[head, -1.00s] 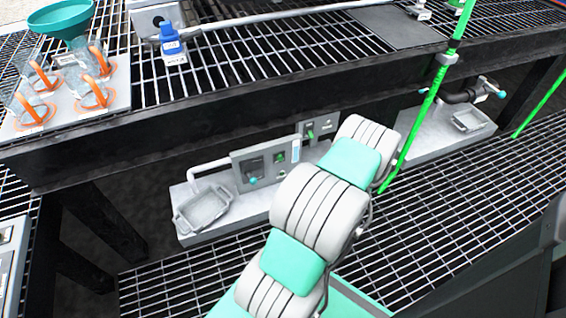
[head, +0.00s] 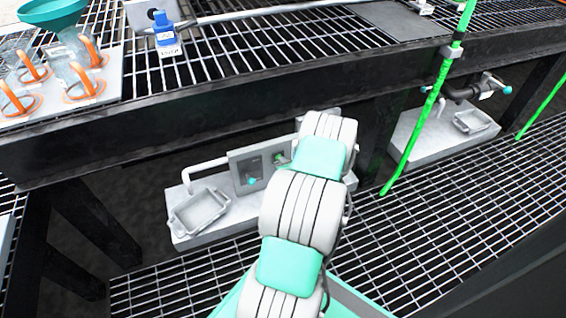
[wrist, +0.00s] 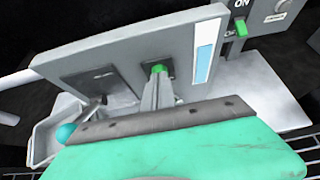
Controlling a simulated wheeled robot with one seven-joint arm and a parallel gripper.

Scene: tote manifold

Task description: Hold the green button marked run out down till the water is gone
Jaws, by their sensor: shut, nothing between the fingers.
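The green button (wrist: 158,67) sits in a square recess on the grey panel (wrist: 115,55). It also shows in the head view (head: 281,157), just left of my arm. My gripper (wrist: 157,85) is shut and empty, its fingertips at the button's lower edge. I cannot tell whether they touch it or whether it is pressed in. A sight strip (wrist: 204,52) right of the button is light blue over most of its height and white at the top. The spout (head: 205,163) ends above a grey tray (head: 200,211); no stream is visible.
A green switch (wrist: 240,27) marked ON and OFF stands right of the panel. A teal knob (head: 252,181) is on the panel's left part. The dark bench beam (head: 200,130) runs above. A green pipe (head: 425,120) stands right of my arm.

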